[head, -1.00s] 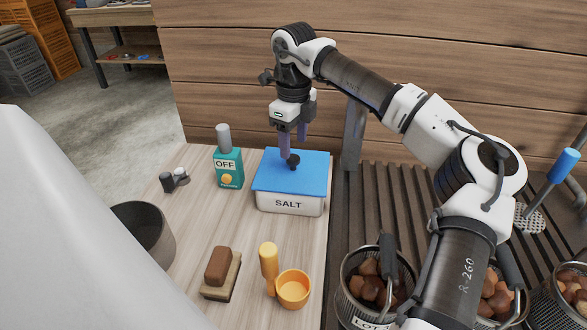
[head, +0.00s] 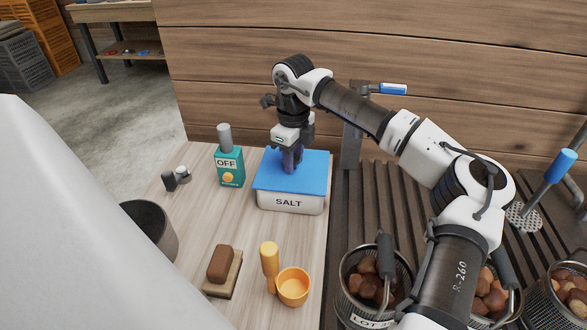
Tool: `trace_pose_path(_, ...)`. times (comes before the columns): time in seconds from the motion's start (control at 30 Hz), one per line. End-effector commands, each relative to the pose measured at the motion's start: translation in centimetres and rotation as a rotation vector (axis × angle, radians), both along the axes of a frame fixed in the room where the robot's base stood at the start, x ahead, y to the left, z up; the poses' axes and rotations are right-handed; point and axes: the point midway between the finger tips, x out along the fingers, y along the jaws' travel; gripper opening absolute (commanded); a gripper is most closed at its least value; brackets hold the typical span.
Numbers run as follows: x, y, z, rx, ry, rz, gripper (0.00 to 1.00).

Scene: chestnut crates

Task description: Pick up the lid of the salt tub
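The salt tub (head: 288,203) is a white box marked SALT on the wooden counter, in the middle of the head view. Its flat blue lid (head: 310,184) sits on top of it. My gripper (head: 291,171) is down at the lid, pointing downward, with its fingers at the place of the small dark knob. The knob is hidden behind the fingers. I cannot tell whether the fingers are closed on it.
A brush (head: 221,270), an orange cup (head: 293,287) and a dark pot (head: 149,231) are nearer. Baskets of chestnuts (head: 368,287) stand at the right on dark slats (head: 395,200).

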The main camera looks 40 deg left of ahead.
Motion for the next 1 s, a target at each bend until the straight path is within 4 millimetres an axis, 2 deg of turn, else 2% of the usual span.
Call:
trace_pose_path(0.03, 0.0, 0.0, 0.0, 0.000, 0.000, 0.000, 0.17)
trace_pose_path(0.13, 0.0, 0.0, 0.0, 0.000, 0.000, 0.000, 0.06)
trace_pose_path(0.37, 0.0, 0.0, 0.1, 0.000, -0.001, 0.000, 0.06)
trace_pose_path(0.57, 0.1, 0.0, 1.3, -0.001, -0.003, -0.001, 0.06)
trace_pose_path(0.77, 0.1, 0.1, 4.9, 0.001, -0.006, -0.002, 0.06)
trace_pose_path(1.0, 0.0, 0.1, 12.1, 0.003, -0.006, -0.001, 0.06)
